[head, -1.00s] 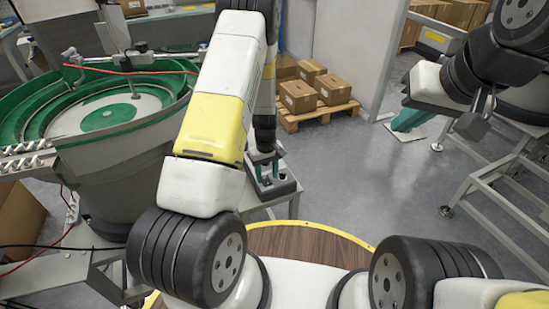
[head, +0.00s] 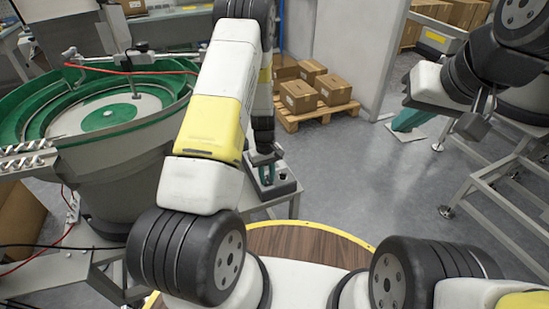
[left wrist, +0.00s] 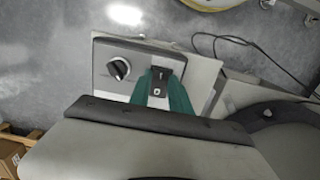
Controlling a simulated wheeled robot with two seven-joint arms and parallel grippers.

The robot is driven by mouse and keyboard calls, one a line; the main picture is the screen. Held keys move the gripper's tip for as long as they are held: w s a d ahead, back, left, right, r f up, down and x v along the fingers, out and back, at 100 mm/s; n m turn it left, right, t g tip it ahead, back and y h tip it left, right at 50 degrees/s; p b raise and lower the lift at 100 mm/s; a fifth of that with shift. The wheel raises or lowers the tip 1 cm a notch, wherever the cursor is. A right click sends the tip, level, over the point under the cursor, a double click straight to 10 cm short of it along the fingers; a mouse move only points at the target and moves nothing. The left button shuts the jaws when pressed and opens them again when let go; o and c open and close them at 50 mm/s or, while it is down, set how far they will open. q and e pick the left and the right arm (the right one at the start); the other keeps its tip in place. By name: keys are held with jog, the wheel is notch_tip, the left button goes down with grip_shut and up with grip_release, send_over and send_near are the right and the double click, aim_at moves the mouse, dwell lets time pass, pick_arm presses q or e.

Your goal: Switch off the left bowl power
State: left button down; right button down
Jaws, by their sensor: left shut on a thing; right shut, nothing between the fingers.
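A grey control box (head: 276,191) stands on a small stand beside the left bowl feeder (head: 110,150). In the left wrist view the box (left wrist: 105,47) carries a round black knob (left wrist: 118,68) with a light pointer mark, free of my fingers. My left gripper (head: 266,174) is down at the box. In the left wrist view its teal fingers (left wrist: 162,88) are shut on a black switch (left wrist: 160,76), partly hidden between them.
Metal frames (head: 510,185) stand at the right. Cartons on a pallet (head: 318,112) lie behind the box. Cables (left wrist: 245,42) run near the box in the left wrist view. The grey floor in the middle is open.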

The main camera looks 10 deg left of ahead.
pick_arm(q)
jog(key=shift+w+a+g+h, duration=0.2)
jog(key=shift+g+h, duration=0.4)
jog(key=shift+g, duration=0.3)
jog(key=c, duration=1.2)
grip_release()
jog(key=shift+r, duration=0.15)
jog(key=v, duration=0.7)
jog(key=shift+r, duration=0.3)
jog(key=shift+w, duration=0.1)
